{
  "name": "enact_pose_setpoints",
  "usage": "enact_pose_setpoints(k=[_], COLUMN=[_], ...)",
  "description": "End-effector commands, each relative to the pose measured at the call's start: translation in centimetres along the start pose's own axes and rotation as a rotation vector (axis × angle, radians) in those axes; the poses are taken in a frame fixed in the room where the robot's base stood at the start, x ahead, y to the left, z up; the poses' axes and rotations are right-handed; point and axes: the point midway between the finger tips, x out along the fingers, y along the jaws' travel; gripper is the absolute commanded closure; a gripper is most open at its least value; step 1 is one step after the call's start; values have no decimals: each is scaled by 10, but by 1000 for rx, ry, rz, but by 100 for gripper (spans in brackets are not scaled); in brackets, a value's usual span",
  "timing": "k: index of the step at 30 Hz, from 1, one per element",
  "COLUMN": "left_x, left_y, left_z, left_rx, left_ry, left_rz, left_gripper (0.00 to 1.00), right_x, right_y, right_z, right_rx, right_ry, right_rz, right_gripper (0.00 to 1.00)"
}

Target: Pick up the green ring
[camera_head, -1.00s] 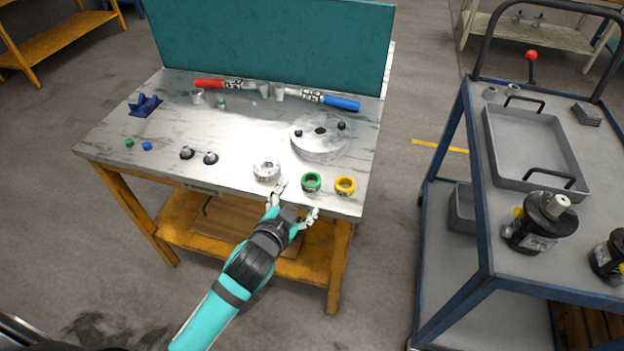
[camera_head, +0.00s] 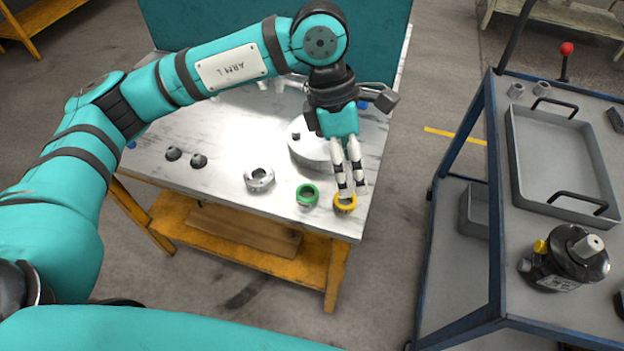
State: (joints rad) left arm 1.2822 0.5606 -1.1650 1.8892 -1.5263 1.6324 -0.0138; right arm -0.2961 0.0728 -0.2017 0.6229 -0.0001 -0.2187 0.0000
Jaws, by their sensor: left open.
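The green ring (camera_head: 307,203) lies on the workbench near its front edge, between a grey metal ring and a yellow ring (camera_head: 345,208). My left gripper (camera_head: 353,192) points down with its fingers open and holds nothing. Its fingertips are over or just behind the yellow ring, to the right of the green ring and apart from it. Whether the fingertips touch the yellow ring I cannot tell. My right gripper is not in view.
The grey metal ring (camera_head: 259,181) and two small dark fittings (camera_head: 186,157) are on the workbench (camera_head: 222,150). A round metal plate (camera_head: 306,150) is partly hidden behind my gripper. A blue cart (camera_head: 492,200) with a grey tray (camera_head: 556,203) stands at the right.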

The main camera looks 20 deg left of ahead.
Motion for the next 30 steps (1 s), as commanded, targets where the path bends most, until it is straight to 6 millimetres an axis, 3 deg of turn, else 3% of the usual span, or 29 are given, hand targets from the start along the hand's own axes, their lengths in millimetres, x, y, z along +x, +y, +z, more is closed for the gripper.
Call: enact_pose_setpoints(k=[1, 4, 8, 21, 30], left_x=[-13, -29, -30, 55, 80], left_y=[16, 34, 43, 59, 65], left_z=[-17, -40, -54, -77, -84], left_rx=[-9, -28, -42, -41, -40], left_ry=[85, 198, 253, 252, 250], left_rz=[76, 165, 201, 198, 199], left_gripper=[29, 29, 29, 29, 29], right_x=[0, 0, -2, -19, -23], right_y=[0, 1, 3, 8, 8], right_z=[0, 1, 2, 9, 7], right_rx=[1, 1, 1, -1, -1], right_ry=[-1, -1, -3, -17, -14], right_rz=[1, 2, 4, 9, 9], right_gripper=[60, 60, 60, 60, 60])
